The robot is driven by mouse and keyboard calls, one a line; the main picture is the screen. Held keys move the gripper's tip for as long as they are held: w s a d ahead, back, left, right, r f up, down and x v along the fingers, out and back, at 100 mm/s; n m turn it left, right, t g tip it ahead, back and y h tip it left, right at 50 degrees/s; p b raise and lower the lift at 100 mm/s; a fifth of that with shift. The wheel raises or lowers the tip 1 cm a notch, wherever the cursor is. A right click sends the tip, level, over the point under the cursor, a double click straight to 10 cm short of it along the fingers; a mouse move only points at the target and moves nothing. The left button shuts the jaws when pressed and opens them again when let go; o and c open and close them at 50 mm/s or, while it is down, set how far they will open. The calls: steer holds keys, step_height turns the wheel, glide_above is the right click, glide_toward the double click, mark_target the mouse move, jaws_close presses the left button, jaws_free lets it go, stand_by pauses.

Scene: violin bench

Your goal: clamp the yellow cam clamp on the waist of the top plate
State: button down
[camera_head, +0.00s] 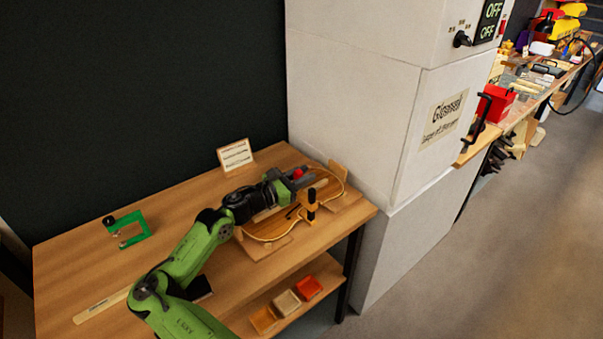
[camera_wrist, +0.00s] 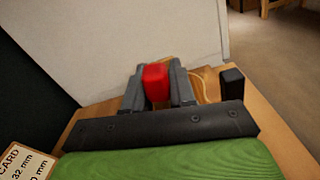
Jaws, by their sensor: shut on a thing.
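The violin top plate (camera_head: 267,229) lies on a wooden board on the bench, its curved outline partly covered by my arm. My gripper (camera_head: 292,176) is over the plate's far side, shut on a red block (camera_head: 299,172). The red block (camera_wrist: 156,84) shows between the two grey fingers (camera_wrist: 158,88) in the wrist view. What lies below the block is hidden, so I cannot tell whether it belongs to a clamp. A black and yellow upright clamp (camera_head: 311,213) stands at the plate's near edge, around the waist, apart from my fingers. Its black top (camera_wrist: 232,83) appears right of my gripper in the wrist view.
A lettered card (camera_head: 236,157) stands behind the plate, and a pale wall cabinet (camera_head: 350,110) rises close behind on the right. Small coloured trays (camera_head: 287,303) sit on the lower shelf.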

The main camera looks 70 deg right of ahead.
steer(key=m, duration=0.2)
steer(key=s+m, duration=0.1)
steer(key=m, duration=0.1)
steer(key=shift+s+a+f+p, duration=0.1)
steer(key=shift+a+f+p, duration=0.15)
steer(key=shift+a+p, duration=0.05)
steer(key=shift+s+a+f+m, duration=0.1)
steer(key=shift+s+f+m, duration=0.05)
steer(key=shift+m, duration=0.65)
steer(key=shift+s+a+f+m, duration=0.1)
steer(key=shift+s+f+m, duration=0.05)
steer(key=shift+m, duration=0.65)
steer(key=c, duration=1.1)
jaws_free()
steer(key=shift+o, duration=0.5)
steer(key=shift+f, duration=0.15)
